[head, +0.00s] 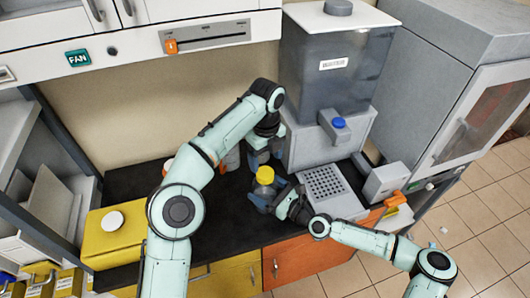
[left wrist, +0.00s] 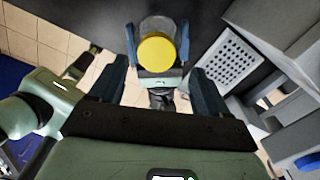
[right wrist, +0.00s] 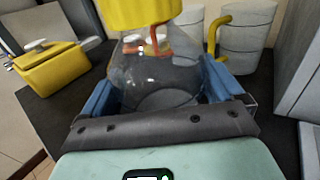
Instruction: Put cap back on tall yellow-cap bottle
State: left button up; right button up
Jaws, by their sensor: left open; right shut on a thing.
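A clear bottle (right wrist: 155,75) stands upright with a yellow cap (head: 264,175) on its top. The cap also shows from above in the left wrist view (left wrist: 156,53) and at the top edge of the right wrist view (right wrist: 142,12). How firmly it sits cannot be seen. My right gripper (right wrist: 158,88) is shut around the bottle's body, from the right in the head view (head: 270,198). My left gripper (head: 262,150) is open and empty above and behind the bottle. Its fingers (left wrist: 158,68) are apart from the cap, one on each side in its wrist view.
A perforated plate (head: 325,185) of a grey machine (head: 340,70) is close on the right. A yellow box (head: 115,242) with a white knob is at left. Black counter (head: 222,210) is free between box and bottle.

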pick_arm(q)
jog(key=n, duration=0.4)
jog(key=shift+r+n, duration=0.15)
jog(key=shift+n, duration=0.15)
jog(key=n, duration=0.4)
jog(key=shift+r+n, duration=0.15)
jog(key=shift+n, duration=0.15)
jog(key=n, duration=0.4)
jog(key=shift+s+r+n, duration=0.1)
jog(key=shift+n, duration=0.2)
jog(key=n, duration=0.4)
jog(key=shift+a+r, duration=0.1)
jog(key=shift+r, duration=0.05)
jog(key=n, duration=0.4)
jog(key=shift+r+n, duration=0.15)
jog(key=shift+n, duration=0.25)
jog(key=n, duration=0.4)
jog(key=shift+s+r+n, duration=0.1)
jog(key=shift+n, duration=0.2)
jog(key=n, duration=0.4)
jog(key=shift+r, duration=0.15)
jog(key=n, duration=0.5)
jog(key=shift+r, duration=0.15)
